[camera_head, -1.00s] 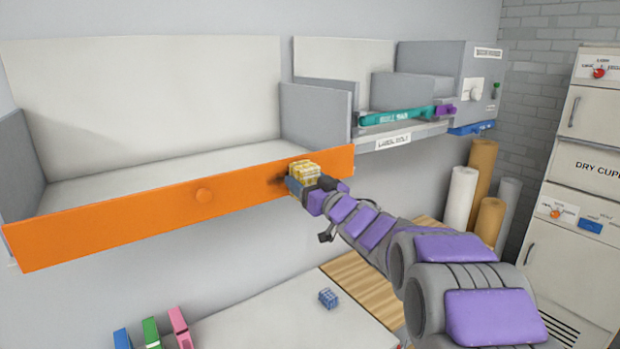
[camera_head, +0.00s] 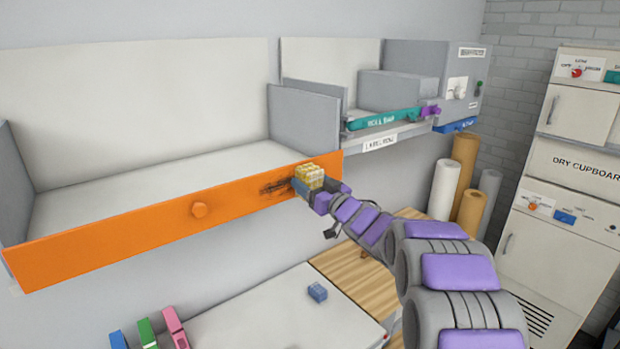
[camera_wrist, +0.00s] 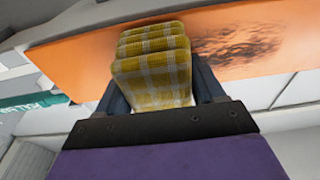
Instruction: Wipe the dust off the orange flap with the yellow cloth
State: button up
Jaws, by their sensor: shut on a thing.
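The yellow checked cloth (camera_head: 309,175) is folded in layers. My gripper (camera_head: 304,187) is shut on it at the right end of the flap, beside the dust. In the wrist view the cloth (camera_wrist: 152,75) stands out from between the jaws, in front of the flap. I cannot tell whether it touches the surface.
A teal-handled roller (camera_head: 385,119) lies on a labelled shelf to the right. Rolls stand near the white dry cupboard (camera_head: 570,170). Coloured clips are at the lower left.

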aim_at(258, 190)
jog(key=shift+w+d+p, duration=0.2)
jog(key=shift+d, duration=0.3)
jog(key=shift+w+d+p, duration=0.15)
jog(key=shift+d, duration=0.35)
jog(key=shift+s+a+r+b, duration=0.1)
jog(key=shift+s+a+b, duration=0.2)
jog(key=shift+s, duration=0.1)
jog(key=a, duration=0.1)
jog(key=s+a, duration=0.1)
jog(key=a, duration=0.1)
jog(key=shift+a+b, duration=0.1)
jog(key=shift+b, duration=0.3)
jog(key=shift+s+a, duration=0.25)
jog(key=shift+a, duration=0.15)
jog(key=shift+s, duration=0.1)
jog(key=shift+s+a+b, duration=0.75)
jog(key=shift+s+a, duration=0.05)
jog(key=shift+a, duration=0.15)
jog(key=shift+s+a, duration=0.2)
jog(key=shift+a, duration=0.4)
jog(key=shift+s+a+b, duration=0.55)
jog(key=shift+s+a, duration=0.1)
jog(key=shift+a, duration=0.3)
jog(key=shift+s+a+b, duration=0.6)
jog(key=shift+s+a, duration=0.05)
jog(key=shift+a, duration=0.35)
jog(key=shift+s+a+b, duration=0.55)
jog(key=shift+s+a, duration=0.1)
jog(key=shift+a, duration=0.3)
